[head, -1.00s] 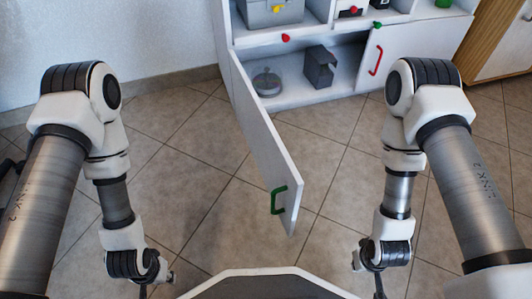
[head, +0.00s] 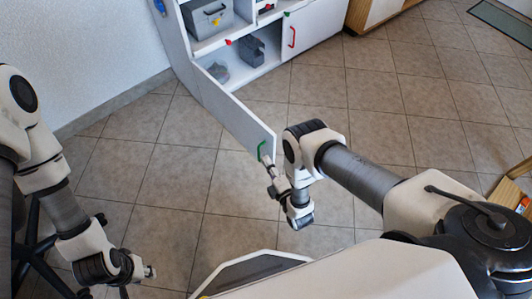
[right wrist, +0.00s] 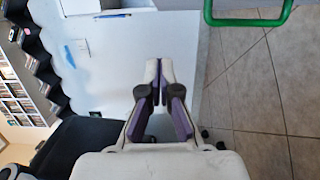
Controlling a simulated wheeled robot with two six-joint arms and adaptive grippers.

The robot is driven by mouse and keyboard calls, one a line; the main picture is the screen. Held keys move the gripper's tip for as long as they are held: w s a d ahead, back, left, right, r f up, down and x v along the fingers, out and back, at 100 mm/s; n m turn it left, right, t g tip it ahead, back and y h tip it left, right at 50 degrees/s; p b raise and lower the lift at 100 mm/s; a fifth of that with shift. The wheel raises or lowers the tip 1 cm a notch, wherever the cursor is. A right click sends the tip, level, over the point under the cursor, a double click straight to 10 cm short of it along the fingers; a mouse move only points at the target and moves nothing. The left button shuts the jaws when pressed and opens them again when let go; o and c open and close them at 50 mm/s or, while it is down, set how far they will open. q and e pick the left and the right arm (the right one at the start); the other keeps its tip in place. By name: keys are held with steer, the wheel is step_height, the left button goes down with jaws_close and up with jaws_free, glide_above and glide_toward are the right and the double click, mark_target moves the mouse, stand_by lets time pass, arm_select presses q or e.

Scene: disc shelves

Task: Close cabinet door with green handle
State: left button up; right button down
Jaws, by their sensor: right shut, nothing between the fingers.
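The white cabinet door (head: 226,108) stands open in the head view, swung out from the cabinet's left side toward me. Its green handle (head: 261,150) is near the door's free end. My right gripper (head: 268,163) is right by that end of the door, close to the handle; I cannot tell whether it touches. In the right wrist view its purple-lined fingers (right wrist: 160,75) are shut and empty, with the green handle (right wrist: 250,20) at the upper right, outside the fingers. My left gripper (head: 150,272) hangs over the floor at the lower left, away from the door; its fingers are too small to read.
The white cabinet (head: 272,78) holds grey items in its open compartment. Another door with a red handle (head: 292,38) is shut to the right. The tiled floor right of the open door is clear. A wooden piece (head: 512,190) stands at the right edge.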

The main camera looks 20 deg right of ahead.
steer(key=w+d+b, duration=0.2)
steer(key=w, duration=0.8)
steer(key=shift+d, duration=0.2)
steer(key=shift+d, duration=0.1)
